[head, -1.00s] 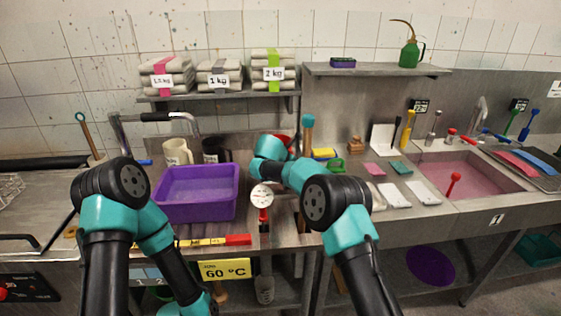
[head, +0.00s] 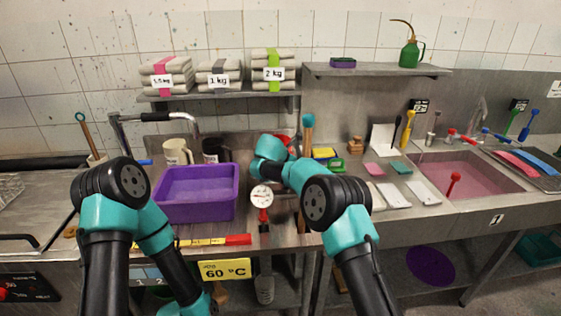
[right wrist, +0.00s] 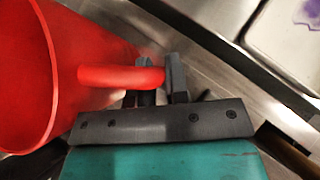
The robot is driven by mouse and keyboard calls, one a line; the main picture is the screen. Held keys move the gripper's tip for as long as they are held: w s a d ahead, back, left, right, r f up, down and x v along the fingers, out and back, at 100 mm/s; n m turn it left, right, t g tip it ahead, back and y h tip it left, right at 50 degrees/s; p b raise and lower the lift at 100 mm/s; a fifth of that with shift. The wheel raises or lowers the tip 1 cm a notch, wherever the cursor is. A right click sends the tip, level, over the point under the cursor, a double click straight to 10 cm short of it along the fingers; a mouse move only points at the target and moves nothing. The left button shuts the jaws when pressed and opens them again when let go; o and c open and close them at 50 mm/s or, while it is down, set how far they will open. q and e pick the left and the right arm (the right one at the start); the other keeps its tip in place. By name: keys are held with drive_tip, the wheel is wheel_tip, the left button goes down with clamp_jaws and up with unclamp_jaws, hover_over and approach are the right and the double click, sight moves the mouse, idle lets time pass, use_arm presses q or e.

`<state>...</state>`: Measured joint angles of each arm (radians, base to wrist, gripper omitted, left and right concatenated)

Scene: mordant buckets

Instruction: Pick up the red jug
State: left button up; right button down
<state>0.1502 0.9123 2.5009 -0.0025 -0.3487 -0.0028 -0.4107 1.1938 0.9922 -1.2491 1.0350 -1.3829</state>
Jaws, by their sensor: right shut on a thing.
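The red jug (right wrist: 40,80) fills the left of the right wrist view, its wide rim facing the left and its handle (right wrist: 115,77) reaching right. My right gripper (right wrist: 160,80) is shut on that handle. In the head view only a small red part of the jug (head: 284,138) shows behind my right arm, and the right gripper's fingers are hidden there. I cannot tell whether the jug touches the counter. My left arm bends down at the counter's front, and its gripper is out of view.
A purple tub (head: 197,212) stands left of my right arm, with a white mug (head: 176,152) and a dark mug (head: 214,150) behind it. A dial thermometer (head: 262,195) is at the front edge. A sink (head: 462,172) lies at the right. Shelves hang above.

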drive_tip(key=shift+r, duration=0.3)
idle(0.5)
drive_tip(key=shift+r, duration=4.85)
